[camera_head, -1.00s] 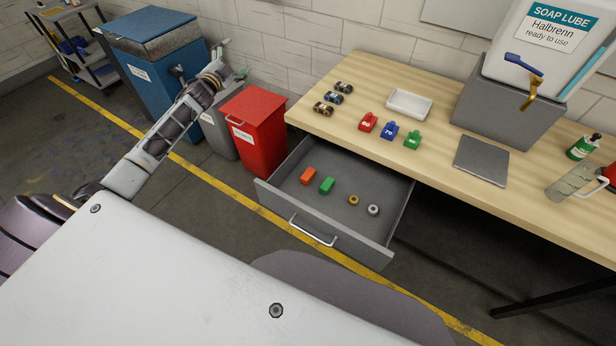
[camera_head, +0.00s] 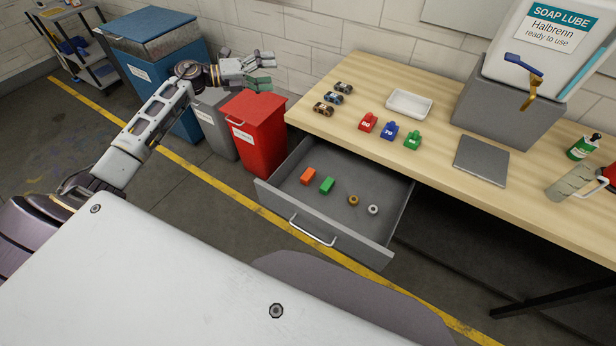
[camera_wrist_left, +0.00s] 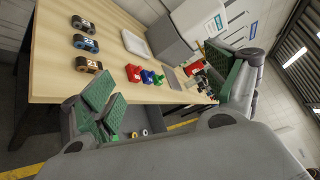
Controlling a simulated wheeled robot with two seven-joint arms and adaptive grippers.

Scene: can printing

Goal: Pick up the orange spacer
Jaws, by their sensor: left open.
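The orange spacer (camera_head: 308,176) lies in the open grey drawer (camera_head: 350,241) beside a green block (camera_head: 327,185). My left gripper (camera_head: 266,70) is open and empty, above and behind the red bin, left of the bench and apart from the spacer. In the left wrist view, the open fingers (camera_wrist_left: 172,98) with green pads stand far apart at left and right. The drawer shows partly behind the left finger, which covers much of where the spacer lies. My right gripper is out of view.
A brass ring (camera_head: 353,200) and a silver ring (camera_head: 373,210) also lie in the drawer. A red bin (camera_head: 257,125) stands left of the drawer.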

